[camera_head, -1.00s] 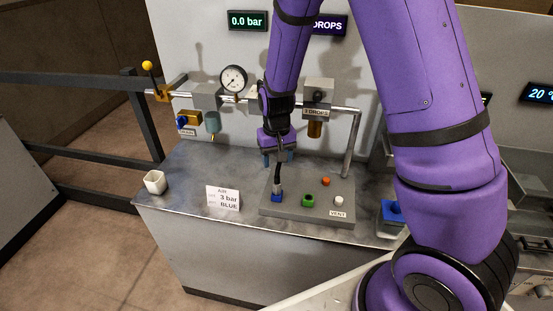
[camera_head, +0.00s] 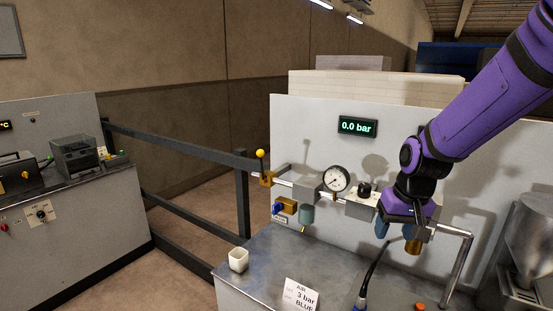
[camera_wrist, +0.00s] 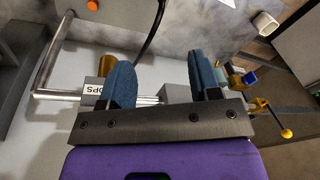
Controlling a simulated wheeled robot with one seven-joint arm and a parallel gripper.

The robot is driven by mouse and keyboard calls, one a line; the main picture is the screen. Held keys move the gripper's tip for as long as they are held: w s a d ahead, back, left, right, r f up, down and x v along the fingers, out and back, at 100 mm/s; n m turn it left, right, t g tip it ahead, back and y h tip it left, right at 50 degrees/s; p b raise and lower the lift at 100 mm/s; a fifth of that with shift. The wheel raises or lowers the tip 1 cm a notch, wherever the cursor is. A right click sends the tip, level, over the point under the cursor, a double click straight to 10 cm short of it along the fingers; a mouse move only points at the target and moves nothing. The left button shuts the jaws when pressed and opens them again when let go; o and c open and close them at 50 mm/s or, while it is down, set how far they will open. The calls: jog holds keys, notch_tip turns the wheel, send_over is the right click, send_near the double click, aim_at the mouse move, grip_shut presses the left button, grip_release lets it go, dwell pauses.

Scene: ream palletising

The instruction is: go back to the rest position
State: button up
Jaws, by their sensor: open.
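My gripper (camera_head: 396,228) is at the right in the head view, in front of the pipe and the oiler on the back panel. In the wrist view its two blue fingers (camera_wrist: 160,84) stand wide apart with nothing gripped between them. A black hose (camera_wrist: 153,32) shows beyond the fingers and apart from them. My gripper hides part of the pipe and the oiler.
A pressure gauge (camera_head: 336,179), a yellow-knobbed valve (camera_head: 260,155) and a blue drain knob (camera_head: 278,208) are on the air line. A white cup (camera_head: 238,259) and a sign card (camera_head: 300,295) stand on the bench. A black railing (camera_head: 180,147) runs left. A display (camera_head: 357,126) reads 0.0 bar.

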jog(key=s+d+r+t, duration=0.1)
jog(key=s+d+r, duration=0.1)
jog(key=s+r, duration=0.5)
jog(key=s+d+r+t+h, duration=0.1)
jog(key=s+d+r+t, duration=0.1)
jog(key=s+r, duration=0.6)
jog(key=s, duration=0.5)
jog(key=shift+s+d+r, duration=0.25)
jog(key=shift+d, duration=0.1)
